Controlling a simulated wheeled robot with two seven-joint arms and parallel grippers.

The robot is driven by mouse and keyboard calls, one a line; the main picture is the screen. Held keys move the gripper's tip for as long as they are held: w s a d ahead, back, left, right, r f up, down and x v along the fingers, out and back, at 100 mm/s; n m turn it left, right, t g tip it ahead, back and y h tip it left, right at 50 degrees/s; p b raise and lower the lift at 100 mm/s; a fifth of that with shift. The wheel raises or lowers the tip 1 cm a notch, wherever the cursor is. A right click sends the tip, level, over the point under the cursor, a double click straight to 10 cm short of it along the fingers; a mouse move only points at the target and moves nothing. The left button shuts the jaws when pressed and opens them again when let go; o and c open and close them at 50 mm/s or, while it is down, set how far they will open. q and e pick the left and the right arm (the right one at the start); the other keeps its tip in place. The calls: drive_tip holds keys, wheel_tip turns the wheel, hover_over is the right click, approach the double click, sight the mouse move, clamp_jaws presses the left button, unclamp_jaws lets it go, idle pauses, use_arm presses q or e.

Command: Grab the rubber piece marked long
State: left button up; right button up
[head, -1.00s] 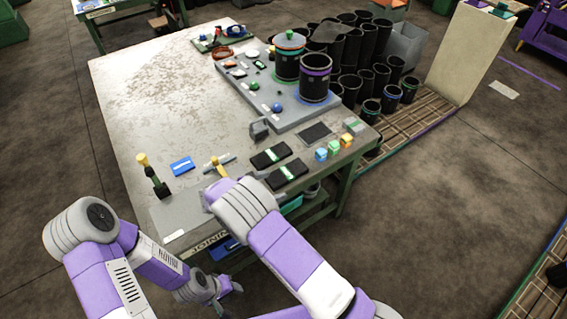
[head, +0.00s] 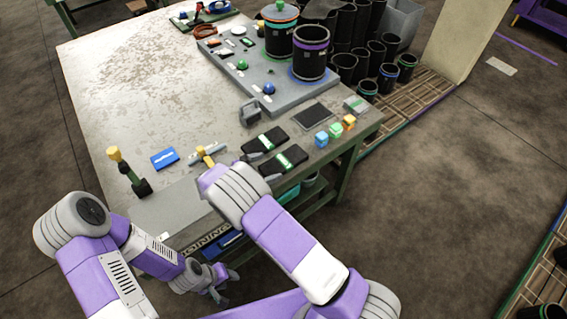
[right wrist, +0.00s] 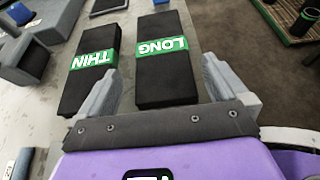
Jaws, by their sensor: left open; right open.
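The rubber piece marked LONG (right wrist: 165,84) is a flat black block with a green label, lying flat on the table. It also shows in the head view (head: 285,160), nearer the table's front edge than the similar piece marked THIN (right wrist: 87,83), which lies beside it (head: 264,141). My right gripper (right wrist: 160,64) is open and empty. Its fingers appear on either side of the LONG piece's near end; I cannot tell their height above it. In the head view my right arm hides its fingers. My left gripper (head: 225,285) is open and empty, low in front of the table.
Orange, green and blue cubes (head: 335,131) sit right of the pieces. A grey board (head: 300,95) with black cylinders is behind. The table's left part is clear.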

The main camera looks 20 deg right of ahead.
sight(281, 162)
drive_tip(key=b+x, duration=0.1)
drive_tip(key=x, duration=0.4)
drive_tip(key=shift+s+d+r, duration=0.1)
drive_tip(key=shift+d, duration=0.05)
drive_tip(key=shift+r, duration=0.1)
drive_tip(key=c, duration=1.1)
